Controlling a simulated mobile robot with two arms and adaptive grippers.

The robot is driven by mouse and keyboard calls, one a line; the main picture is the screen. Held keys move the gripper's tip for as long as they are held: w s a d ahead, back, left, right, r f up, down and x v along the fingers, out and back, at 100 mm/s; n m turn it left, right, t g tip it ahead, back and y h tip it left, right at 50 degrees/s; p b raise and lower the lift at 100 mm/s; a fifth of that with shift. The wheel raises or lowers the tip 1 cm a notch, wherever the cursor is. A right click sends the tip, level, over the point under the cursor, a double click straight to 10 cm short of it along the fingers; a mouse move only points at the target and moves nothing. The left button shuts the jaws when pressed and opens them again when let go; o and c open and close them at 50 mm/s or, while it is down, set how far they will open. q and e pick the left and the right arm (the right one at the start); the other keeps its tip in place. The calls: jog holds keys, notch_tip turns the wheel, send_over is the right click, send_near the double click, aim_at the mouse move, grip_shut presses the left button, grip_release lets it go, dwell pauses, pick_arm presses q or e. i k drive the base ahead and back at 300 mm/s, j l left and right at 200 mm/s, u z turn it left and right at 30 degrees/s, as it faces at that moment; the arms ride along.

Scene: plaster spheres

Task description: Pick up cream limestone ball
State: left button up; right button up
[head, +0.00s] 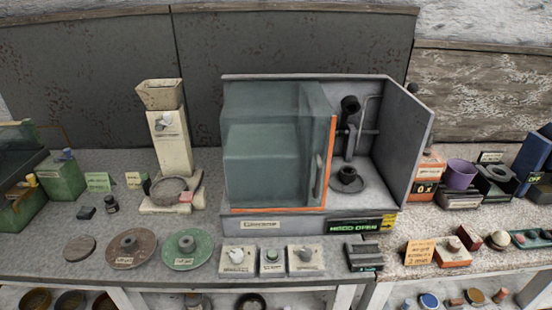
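Neither of my grippers shows in the head view. A small pale, cream-coloured rounded piece (519,238) sits in a row of small coloured pieces at the far right of the counter. It is too small to tell for sure whether it is the cream limestone ball. A dark red and pale rounded piece (498,239) lies just left of it. No other clear cream ball stands out.
A grey cabinet (272,222) with a glass front and an open right side stands mid-counter. Left are a cream hopper machine (173,145), a brown disc (132,249) and a green disc (188,249). Right are a purple cup (461,173) and an orange sign (419,252).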

aim_at(500, 238)
jog(key=z, duration=1.6)
